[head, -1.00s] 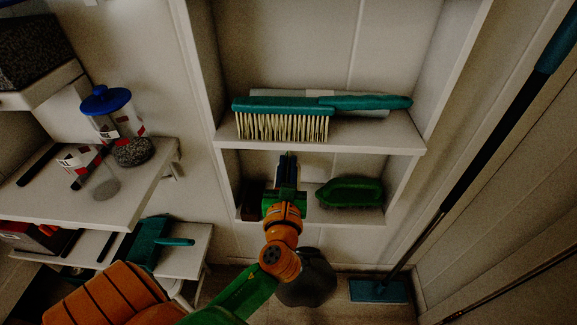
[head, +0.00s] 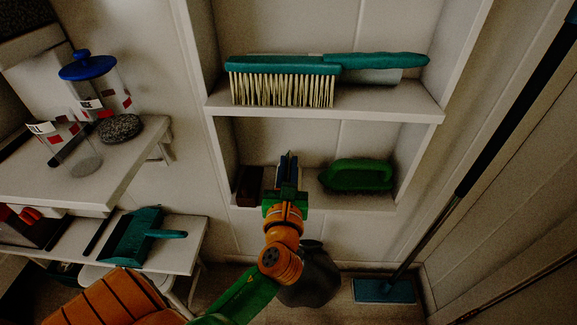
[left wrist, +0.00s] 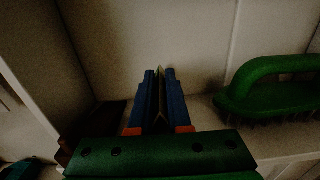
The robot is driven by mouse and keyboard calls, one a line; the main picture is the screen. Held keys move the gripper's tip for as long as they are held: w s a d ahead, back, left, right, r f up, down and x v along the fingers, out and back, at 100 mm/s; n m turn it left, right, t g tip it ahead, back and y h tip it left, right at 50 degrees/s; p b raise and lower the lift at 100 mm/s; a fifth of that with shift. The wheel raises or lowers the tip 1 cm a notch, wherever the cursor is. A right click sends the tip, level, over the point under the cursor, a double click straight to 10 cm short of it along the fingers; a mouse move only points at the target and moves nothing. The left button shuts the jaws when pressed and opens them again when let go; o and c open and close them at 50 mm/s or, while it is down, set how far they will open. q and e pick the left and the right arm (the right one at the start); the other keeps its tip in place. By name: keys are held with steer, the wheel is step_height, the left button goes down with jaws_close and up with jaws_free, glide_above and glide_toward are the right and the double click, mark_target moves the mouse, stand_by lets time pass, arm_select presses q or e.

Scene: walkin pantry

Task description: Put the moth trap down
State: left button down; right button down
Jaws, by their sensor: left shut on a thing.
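My left gripper (head: 288,158) reaches into the lower compartment of the wall niche, just above its shelf board (head: 325,202). In the left wrist view its two blue fingers (left wrist: 160,76) are close together, pointing at the niche's back wall. They are shut on the moth trap (left wrist: 160,98), of which only a thin, dark tan sliver shows between them. The rest of the trap is hidden by the fingers and the green gripper body. I cannot tell whether the trap touches the shelf. My right gripper is not in view.
A green scrubbing brush (head: 358,176) lies right of the gripper; a dark brown block (head: 250,186) stands left. A teal hand brush (head: 285,66) lies on the shelf above. A teal mop (head: 385,290) leans at the right. Shelves with a jar (head: 100,85) are at the left.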

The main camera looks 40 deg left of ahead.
arm_select(q)
steer(key=shift+f+b, duration=0.35)
steer(key=shift+f, duration=0.2)
steer(key=c, duration=0.8)
jaws_free()
